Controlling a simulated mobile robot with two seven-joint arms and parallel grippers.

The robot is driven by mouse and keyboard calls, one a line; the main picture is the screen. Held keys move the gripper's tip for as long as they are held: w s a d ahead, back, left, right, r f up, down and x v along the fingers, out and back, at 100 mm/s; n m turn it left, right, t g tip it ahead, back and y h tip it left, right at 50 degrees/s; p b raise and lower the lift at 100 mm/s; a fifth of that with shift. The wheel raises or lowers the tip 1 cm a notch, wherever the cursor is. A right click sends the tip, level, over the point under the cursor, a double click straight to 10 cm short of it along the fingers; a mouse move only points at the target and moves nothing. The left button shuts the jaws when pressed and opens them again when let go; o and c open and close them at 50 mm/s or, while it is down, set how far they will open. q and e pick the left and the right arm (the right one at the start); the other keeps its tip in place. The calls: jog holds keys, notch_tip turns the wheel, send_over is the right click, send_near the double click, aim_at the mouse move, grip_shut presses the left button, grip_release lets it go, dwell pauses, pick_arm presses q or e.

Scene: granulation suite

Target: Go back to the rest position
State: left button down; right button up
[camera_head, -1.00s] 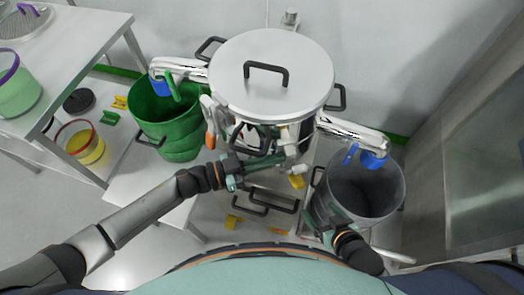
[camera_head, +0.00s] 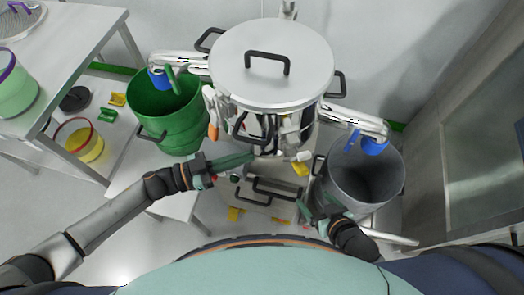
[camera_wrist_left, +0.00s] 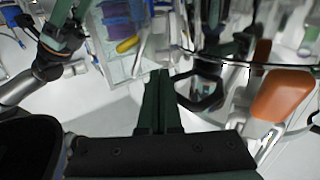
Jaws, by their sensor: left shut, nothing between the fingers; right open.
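My left gripper (camera_head: 250,157) reaches in from the left, just in front of the lidded steel vessel (camera_head: 265,62) and below its front handle. Its green fingers are together and empty; they also show closed in the left wrist view (camera_wrist_left: 160,78), with a black loop handle (camera_wrist_left: 200,90) and an orange grip (camera_wrist_left: 284,94) to their right. My right gripper (camera_head: 312,203) is low at the right, by the left rim of the grey bin (camera_head: 385,180). It is open; its fingertips are partly hard to make out.
A green bin (camera_head: 170,115) stands left of the vessel, under a steel outlet arm. A white table (camera_head: 75,40) with a green-filled tub (camera_head: 15,90) is at the upper left. A steel cabinet (camera_head: 480,130) bounds the right.

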pick_arm(q)
jog(key=v, duration=0.5)
jog(key=shift+a, duration=0.15)
pick_arm(e)
jog(key=shift+d+f, duration=0.15)
jog(key=shift+f, duration=0.15)
pick_arm(q)
jog(key=shift+r, duration=0.1)
jog(key=s+a+f+n+t+y+p, duration=0.1)
jog(key=s+a+f+n+t+y, duration=0.1)
jog(key=a+f+n+y, duration=0.3)
jog(key=s+a+f+n+t+y+p, duration=0.1)
jog(key=s+a+f+n+y, duration=0.3)
jog(key=n+y, duration=0.4)
jog(key=shift+s+a+f+t+y, duration=0.4)
jog(key=shift+s+f+t+y, duration=0.45)
jog(key=shift+y, duration=0.25)
pick_arm(e)
notch_tip(320, 180, up, 2)
jog(key=shift+r, duration=0.2)
pick_arm(q)
jog(key=shift+w, duration=0.15)
pick_arm(e)
jog(key=shift+c, duration=0.3)
